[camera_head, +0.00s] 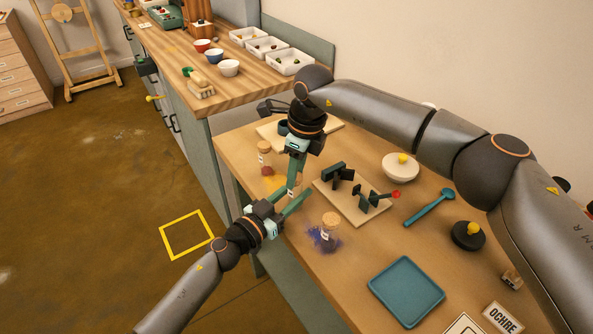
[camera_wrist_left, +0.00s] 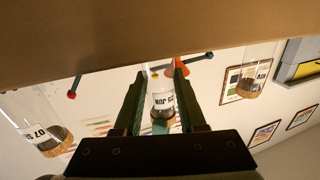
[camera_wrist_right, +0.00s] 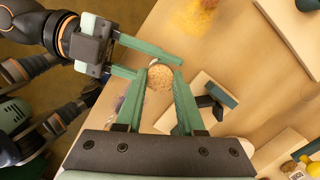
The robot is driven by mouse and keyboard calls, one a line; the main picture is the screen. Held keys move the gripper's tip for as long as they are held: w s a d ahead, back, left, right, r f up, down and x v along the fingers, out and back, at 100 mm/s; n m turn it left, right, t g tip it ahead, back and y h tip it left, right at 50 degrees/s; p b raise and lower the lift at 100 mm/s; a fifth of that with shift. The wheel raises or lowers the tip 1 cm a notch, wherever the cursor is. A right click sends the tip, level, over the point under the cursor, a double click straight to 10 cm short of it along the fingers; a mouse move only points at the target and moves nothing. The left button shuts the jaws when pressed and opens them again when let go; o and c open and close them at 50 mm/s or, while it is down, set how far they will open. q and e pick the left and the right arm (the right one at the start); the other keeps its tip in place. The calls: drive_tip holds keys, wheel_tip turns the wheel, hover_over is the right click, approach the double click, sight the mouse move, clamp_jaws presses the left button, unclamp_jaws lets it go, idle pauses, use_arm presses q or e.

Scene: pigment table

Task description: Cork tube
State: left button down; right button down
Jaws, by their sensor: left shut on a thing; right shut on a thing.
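A small labelled tube (camera_head: 291,192) is upright between the fingers of my left gripper (camera_head: 296,192), which is shut on it above the table. The left wrist view shows the tube (camera_wrist_left: 163,104) between those fingers, its label upside down. My right gripper (camera_head: 293,178) comes down from above and is shut on a round speckled cork (camera_wrist_right: 158,78). The cork is directly over the tube; whether it is seated in the mouth or just above it, I cannot tell. The fingers hide most of the tube in the head view.
A corked jar with red powder (camera_head: 265,160) stands behind; another (camera_head: 330,224) stands in front amid spilled purple powder. A board with dark green clamps (camera_head: 370,212) lies to the right. A blue tray (camera_head: 405,290), a teal spoon (camera_head: 428,208) and a white bowl (camera_head: 400,170) are further right.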

use_arm(q)
drive_tip(key=shift+r, duration=0.35)
use_arm(e)
drive_tip(key=shift+s+d+f, duration=0.1)
drive_tip(key=shift+s+f, duration=0.05)
drive_tip(key=shift+f, duration=0.6)
drive_tip(key=c, duration=0.8)
unclamp_jaws()
drive_tip(key=shift+c, duration=0.2)
use_arm(q)
drive_tip(key=shift+d+f, duration=0.1)
use_arm(e)
drive_tip(key=shift+d, duration=0.1)
use_arm(q)
drive_tip(key=shift+w+f, duration=0.1)
drive_tip(key=shift+f, duration=0.05)
use_arm(e)
drive_tip(key=shift+d+r, duration=0.2)
drive_tip(key=shift+r, duration=1.85)
use_arm(q)
drive_tip(key=shift+f, duration=0.15)
use_arm(e)
drive_tip(key=shift+a+r, duration=0.1)
drive_tip(key=c, duration=0.4)
drive_tip(key=shift+f, duration=0.3)
drive_tip(key=shift+c, duration=0.2)
drive_tip(key=shift+a+f, duration=0.1)
drive_tip(key=shift+f, duration=0.35)
